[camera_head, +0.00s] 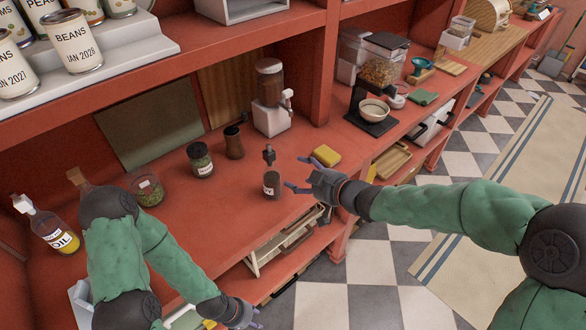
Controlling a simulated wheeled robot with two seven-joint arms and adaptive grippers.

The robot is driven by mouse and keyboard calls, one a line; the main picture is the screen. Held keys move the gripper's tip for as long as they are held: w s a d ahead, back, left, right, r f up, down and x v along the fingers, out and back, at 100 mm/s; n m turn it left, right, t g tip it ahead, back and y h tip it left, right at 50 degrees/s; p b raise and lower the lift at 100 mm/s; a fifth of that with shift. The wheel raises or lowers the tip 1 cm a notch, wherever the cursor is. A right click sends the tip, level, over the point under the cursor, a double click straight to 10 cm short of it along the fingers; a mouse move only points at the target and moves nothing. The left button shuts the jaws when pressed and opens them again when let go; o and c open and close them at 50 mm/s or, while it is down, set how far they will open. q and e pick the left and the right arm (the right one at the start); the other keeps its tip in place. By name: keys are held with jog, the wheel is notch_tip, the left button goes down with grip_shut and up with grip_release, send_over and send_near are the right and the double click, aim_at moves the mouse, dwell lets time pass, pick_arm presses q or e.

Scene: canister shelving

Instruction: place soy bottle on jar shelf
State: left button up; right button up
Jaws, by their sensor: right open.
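A small dark bottle (271,184) with a black pump-like top and a pale label stands upright on the red shelf (225,220), near its front edge; the label is too small to read, but it may be the soy bottle. My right gripper (301,174) is open just right of this bottle, its fingers pointing toward it, with nothing between them. Jars stand on the same shelf to the left: a dark-lidded jar (200,160) and a glass jar with green contents (148,190). My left gripper (258,317) is low at the bottom, below the shelf edge; its opening is unclear.
An oil bottle (55,235) is at far left. Cans (73,42) fill the upper shelf. A wooden rack (285,240) sits below.

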jog(key=s+d+f+m+g+h, duration=0.1)
jog(key=s+f+m+g, duration=0.15)
jog(key=f, duration=0.85)
jog(key=s+d+f+m+g+h, duration=0.1)
jog(key=s+f+m+h, duration=0.2)
jog(key=f, duration=0.7)
jog(key=s+f+m+g, duration=0.5)
jog(key=s+f+g, duration=0.1)
jog(key=s+f, duration=1.1)
jog(key=shift+s+g, duration=0.35)
jog(key=shift+s, duration=0.8)
jog(key=shift+f, duration=0.1)
